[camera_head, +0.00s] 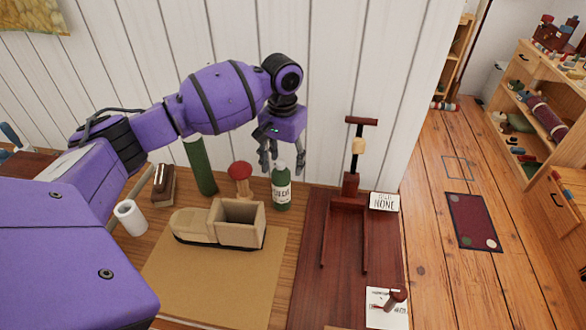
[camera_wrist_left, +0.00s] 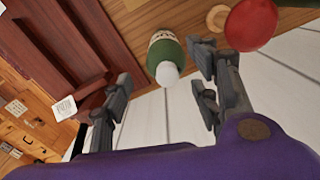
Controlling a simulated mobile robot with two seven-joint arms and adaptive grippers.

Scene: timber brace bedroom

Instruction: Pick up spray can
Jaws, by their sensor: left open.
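A green can (camera_head: 281,190) with a pale label and a light cap stands upright on the wooden bench near the wall, and I take it as the spray can. My left gripper (camera_head: 281,158) is open just above and around the level of its top, fingers pointing down. In the left wrist view the can (camera_wrist_left: 166,52) shows between the spread fingers of the left gripper (camera_wrist_left: 163,72), with its pale cap toward me. I see no clear contact. My right gripper is not in view.
A red-topped wooden piece (camera_head: 240,172) and a taller green cylinder (camera_head: 200,165) stand left of the can. A wooden shoe-shaped box (camera_head: 237,236) sits in front. A dark red wooden frame (camera_head: 330,207) is close on the right, and the white plank wall (camera_head: 342,80) is behind.

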